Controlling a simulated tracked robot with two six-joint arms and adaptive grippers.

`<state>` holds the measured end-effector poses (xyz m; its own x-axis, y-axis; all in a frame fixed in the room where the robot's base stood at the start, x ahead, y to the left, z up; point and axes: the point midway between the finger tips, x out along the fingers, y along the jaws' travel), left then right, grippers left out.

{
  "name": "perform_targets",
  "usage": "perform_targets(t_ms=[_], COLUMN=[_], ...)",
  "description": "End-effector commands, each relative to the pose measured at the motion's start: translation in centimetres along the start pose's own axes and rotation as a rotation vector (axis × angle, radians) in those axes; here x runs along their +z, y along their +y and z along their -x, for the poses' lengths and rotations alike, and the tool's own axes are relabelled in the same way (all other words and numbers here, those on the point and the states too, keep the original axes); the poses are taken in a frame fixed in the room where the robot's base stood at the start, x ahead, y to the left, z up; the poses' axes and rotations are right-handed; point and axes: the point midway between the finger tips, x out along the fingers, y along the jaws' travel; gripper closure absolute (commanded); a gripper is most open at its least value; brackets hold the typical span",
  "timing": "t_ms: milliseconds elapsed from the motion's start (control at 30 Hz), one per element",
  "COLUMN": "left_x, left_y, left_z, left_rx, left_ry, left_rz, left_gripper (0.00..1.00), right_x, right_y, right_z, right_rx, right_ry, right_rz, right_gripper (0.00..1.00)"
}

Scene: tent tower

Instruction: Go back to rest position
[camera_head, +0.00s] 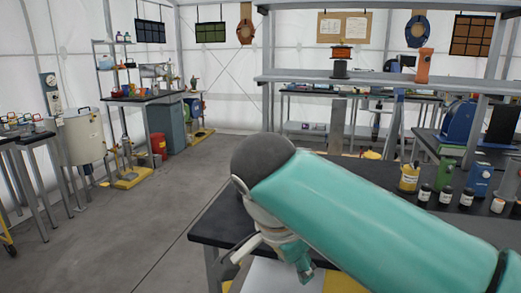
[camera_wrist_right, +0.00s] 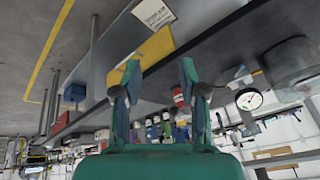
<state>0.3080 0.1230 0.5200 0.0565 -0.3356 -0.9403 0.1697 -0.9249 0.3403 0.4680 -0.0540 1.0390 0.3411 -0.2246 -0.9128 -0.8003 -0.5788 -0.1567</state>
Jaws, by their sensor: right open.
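My right arm, teal with a dark round joint, reaches in from the lower right of the head view, over the front workbench. My right gripper (camera_head: 272,258) hangs below that joint near the bench's left end, partly hidden by the arm. In the right wrist view the gripper (camera_wrist_right: 160,78) shows two teal and dark fingers spread apart, with nothing between them. That view is upside down, with the floor at the top. My left arm and left gripper are not in view.
The black-topped workbench (camera_head: 222,226) lies under my right arm. A yellow bottle (camera_head: 409,178) and several small dark bottles stand on it at the right. A yellow piece (camera_wrist_right: 148,52) shows in the wrist view. The grey floor (camera_head: 130,235) at left is open.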

Motion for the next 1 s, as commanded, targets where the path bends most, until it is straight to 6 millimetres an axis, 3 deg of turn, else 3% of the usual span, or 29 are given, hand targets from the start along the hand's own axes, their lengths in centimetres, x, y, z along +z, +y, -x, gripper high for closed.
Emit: perform_targets(t_ms=[200,367,467,600,767,900,1000], left_x=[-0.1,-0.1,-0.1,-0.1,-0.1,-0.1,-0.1], left_y=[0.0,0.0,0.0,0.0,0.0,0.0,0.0], left_z=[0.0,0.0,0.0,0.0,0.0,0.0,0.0], left_rx=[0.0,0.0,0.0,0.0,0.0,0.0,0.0], left_ry=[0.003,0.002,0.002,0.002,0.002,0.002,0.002], left_rz=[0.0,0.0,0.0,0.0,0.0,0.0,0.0], left_gripper=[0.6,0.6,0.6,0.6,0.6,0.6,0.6], right_x=[-3.0,-4.1,-4.3,-3.5,0.1,6.0,11.5], right_y=[0.9,2.5,4.1,7.1,12.7,18.4,22.6], right_z=[-4.6,-9.1,-12.4,-18.7,-28.2,-35.1,-38.5], right_rx=[0.105,0.221,0.314,0.447,0.572,0.581,0.517], right_ry=[-0.003,-0.011,-0.031,-0.095,-0.282,-0.523,-0.711], right_rz=[-0.068,-0.087,-0.09,-0.085,-0.013,0.079,0.136], right_gripper=[0.58,0.58,0.58,0.58,0.58,0.58,0.58])
